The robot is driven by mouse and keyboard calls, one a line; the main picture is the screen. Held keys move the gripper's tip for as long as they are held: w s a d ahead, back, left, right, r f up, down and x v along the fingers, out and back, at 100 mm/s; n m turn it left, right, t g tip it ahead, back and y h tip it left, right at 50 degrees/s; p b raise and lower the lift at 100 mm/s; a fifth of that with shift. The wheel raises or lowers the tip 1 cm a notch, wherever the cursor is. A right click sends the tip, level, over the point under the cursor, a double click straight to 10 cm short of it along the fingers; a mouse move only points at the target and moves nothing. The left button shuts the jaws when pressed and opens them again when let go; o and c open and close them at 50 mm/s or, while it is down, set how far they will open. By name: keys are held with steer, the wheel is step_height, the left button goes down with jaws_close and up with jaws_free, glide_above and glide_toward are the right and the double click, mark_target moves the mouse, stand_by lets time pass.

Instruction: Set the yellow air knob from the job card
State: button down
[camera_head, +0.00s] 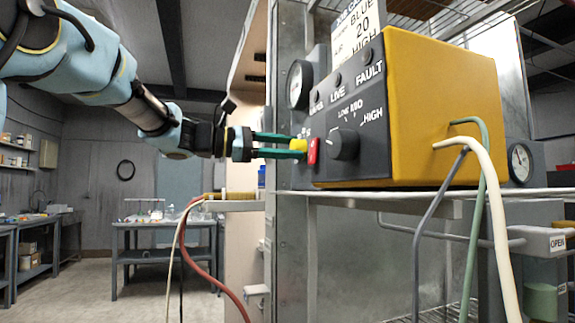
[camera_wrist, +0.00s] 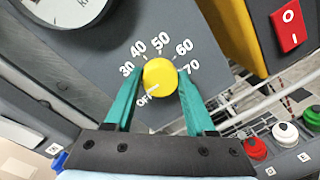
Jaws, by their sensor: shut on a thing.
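The yellow air knob (camera_wrist: 161,74) is round and sits on a dark grey panel with a dial marked OFF, 30, 40, 50, 60 and 70. A pale mark on its lower left edge points toward OFF. My gripper (camera_head: 302,147) has green fingers on the left and right of the knob in the wrist view, shut on it. In the head view the knob (camera_head: 299,145) shows small between the fingertips. The job card (camera_head: 357,32) stands on top of the control box, partly cut off by the frame; BLUE, 20 and HIGH are readable.
Red, green and white buttons (camera_wrist: 287,133) lie at the wrist view's right. Hoses (camera_head: 490,210) hang at the right.

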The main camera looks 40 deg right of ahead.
steer(key=shift+f+m+b, duration=0.15)
steer(key=shift+m+b, duration=0.45)
steer(key=shift+b, duration=0.1)
steer(key=shift+c, duration=1.2)
jaws_free()
steer(key=b+v, duration=0.2)
steer(key=v, duration=0.9)
steer(key=shift+b, duration=0.35)
steer(key=shift+s, duration=0.1)
